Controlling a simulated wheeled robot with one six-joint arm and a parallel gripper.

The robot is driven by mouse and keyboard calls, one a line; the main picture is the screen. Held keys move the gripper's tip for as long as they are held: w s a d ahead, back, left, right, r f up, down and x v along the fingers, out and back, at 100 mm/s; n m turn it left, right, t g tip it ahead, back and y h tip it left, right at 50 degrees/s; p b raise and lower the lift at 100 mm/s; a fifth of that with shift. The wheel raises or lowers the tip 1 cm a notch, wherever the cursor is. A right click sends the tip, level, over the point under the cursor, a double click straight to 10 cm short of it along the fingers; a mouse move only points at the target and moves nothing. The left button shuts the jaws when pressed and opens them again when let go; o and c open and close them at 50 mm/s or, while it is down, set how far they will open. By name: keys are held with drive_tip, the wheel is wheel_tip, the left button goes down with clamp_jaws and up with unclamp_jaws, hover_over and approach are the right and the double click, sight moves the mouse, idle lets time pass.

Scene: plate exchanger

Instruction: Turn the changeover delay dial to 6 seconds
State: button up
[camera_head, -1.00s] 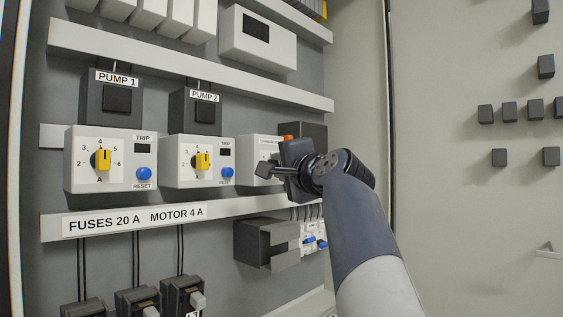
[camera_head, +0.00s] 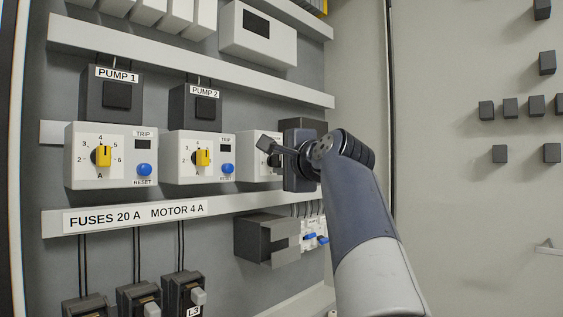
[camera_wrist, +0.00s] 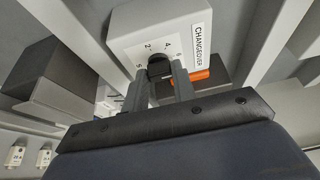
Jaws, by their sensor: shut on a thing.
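The changeover unit (camera_head: 247,160) is a pale box to the right of the two pump trip units, partly covered by my arm. In the wrist view the changeover unit (camera_wrist: 140,27) shows its CHANGEOVER label and numbers around a dark dial (camera_wrist: 159,66). My gripper (camera_wrist: 160,82) is shut on this dial, one finger on each side. In the head view my gripper (camera_head: 270,148) is in front of the unit. The dial's pointer is hidden between the fingers, so its setting cannot be read.
The Pump 1 trip unit (camera_head: 85,170) and Pump 2 trip unit (camera_head: 182,170) have yellow dials and blue reset buttons. An orange part (camera_wrist: 190,77) lies beside the changeover unit. A dark box (camera_head: 262,238) is below. Free room lies to the right.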

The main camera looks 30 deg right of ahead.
drive_tip(key=o, duration=1)
drive_tip(key=s+b, duration=0.1)
drive_tip(key=s, duration=0.2)
drive_tip(key=s+b, duration=0.1)
drive_tip(key=s, duration=0.3)
drive_tip(key=s+b, duration=0.1)
drive_tip(key=s, duration=0.2)
drive_tip(key=shift+s+a+b, duration=0.25)
drive_tip(key=shift+s+b, duration=0.05)
drive_tip(key=shift+s, duration=0.1)
drive_tip(key=w+p, duration=0.2)
drive_tip(key=w, duration=0.3)
drive_tip(key=w+p, duration=0.1)
drive_tip(key=w, duration=0.4)
drive_tip(key=shift+w+d+p, duration=0.2)
drive_tip(key=shift+w+p, duration=0.1)
drive_tip(key=shift+p, duration=0.05)
drive_tip(key=shift+w, duration=0.2)
drive_tip(key=shift+s, duration=0.1)
